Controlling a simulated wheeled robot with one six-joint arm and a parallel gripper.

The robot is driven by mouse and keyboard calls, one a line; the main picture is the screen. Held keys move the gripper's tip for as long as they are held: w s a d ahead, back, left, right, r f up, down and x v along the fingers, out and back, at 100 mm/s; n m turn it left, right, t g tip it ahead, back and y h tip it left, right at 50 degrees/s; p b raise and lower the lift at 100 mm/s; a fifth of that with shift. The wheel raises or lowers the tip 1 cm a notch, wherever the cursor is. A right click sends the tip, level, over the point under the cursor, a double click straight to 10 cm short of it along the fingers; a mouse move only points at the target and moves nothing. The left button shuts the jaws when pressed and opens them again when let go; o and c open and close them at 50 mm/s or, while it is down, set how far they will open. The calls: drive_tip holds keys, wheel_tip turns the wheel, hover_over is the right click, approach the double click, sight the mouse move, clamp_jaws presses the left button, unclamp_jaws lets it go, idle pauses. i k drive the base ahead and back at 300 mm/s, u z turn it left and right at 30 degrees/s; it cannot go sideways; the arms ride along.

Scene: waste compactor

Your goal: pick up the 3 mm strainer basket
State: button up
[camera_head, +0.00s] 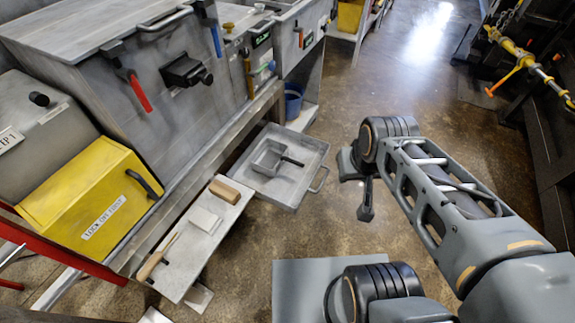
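A small square grey basket (268,157) with a dark handle pointing right sits in a shallow grey metal tray (283,187) left of the picture's middle. It looks like the strainer basket, but its mesh size cannot be read. My gripper (365,211) seems to be the small dark piece hanging below the far end of my arm. It is to the right of the tray and apart from the basket. Its fingers are too small and dark to show whether they are open or shut.
Left of the tray, a narrow grey board (207,232) bears a tan block (224,191), a pale pad (205,221) and a wooden-handled tool (154,263). A yellow labelled box (92,195) and grey machine housing (140,60) line the left. Brown floor (375,90) is clear beyond my arm.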

sight(267, 161)
drive_tip(key=z, duration=1.2)
drive_tip(key=i, duration=1.2)
drive_tip(key=u, duration=3.95)
